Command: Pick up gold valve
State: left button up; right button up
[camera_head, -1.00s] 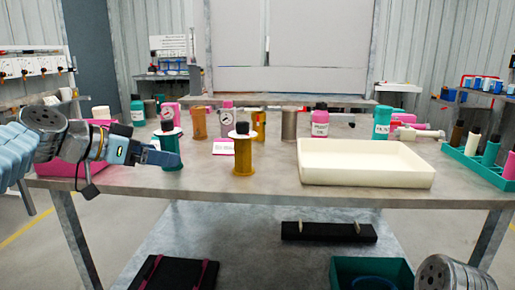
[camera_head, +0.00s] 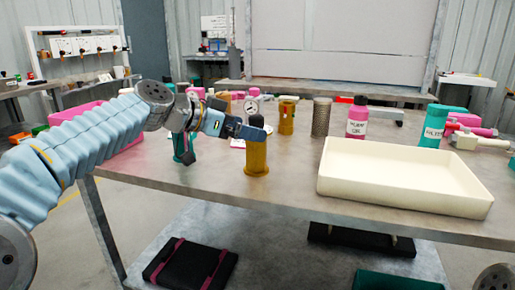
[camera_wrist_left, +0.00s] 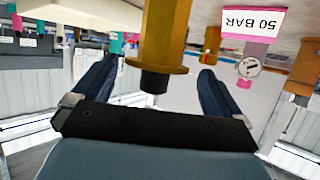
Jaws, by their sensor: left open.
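The gold valve (camera_head: 257,157), a gold flanged cylinder with a dark top, stands upright near the front edge of the table. My left gripper (camera_head: 252,129) is at its top in the head view. In the left wrist view, which is upside down, the gold valve (camera_wrist_left: 168,40) and its black tip lie between the two spread fingers of my left gripper (camera_wrist_left: 155,88). The gripper is open, with gaps showing on both sides of the valve. My right gripper is out of view.
A green valve (camera_head: 180,150) stands left of the gold one, partly behind my left arm. A cream tray (camera_head: 400,190) is to the right. Another gold part (camera_head: 286,118), a grey cylinder (camera_head: 321,117) and a pink bottle (camera_head: 357,118) stand behind. A 50 BAR sign (camera_wrist_left: 254,21) is near the valve.

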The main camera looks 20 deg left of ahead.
pick_arm(q)
jog(key=p+x, duration=0.1)
jog(key=x, duration=0.3)
jog(key=shift+d+r, duration=0.1)
jog(key=shift+d, duration=0.2)
jog(key=shift+w+d+f, duration=0.3)
jog(key=shift+w, duration=0.15)
jog(key=c, duration=1.2)
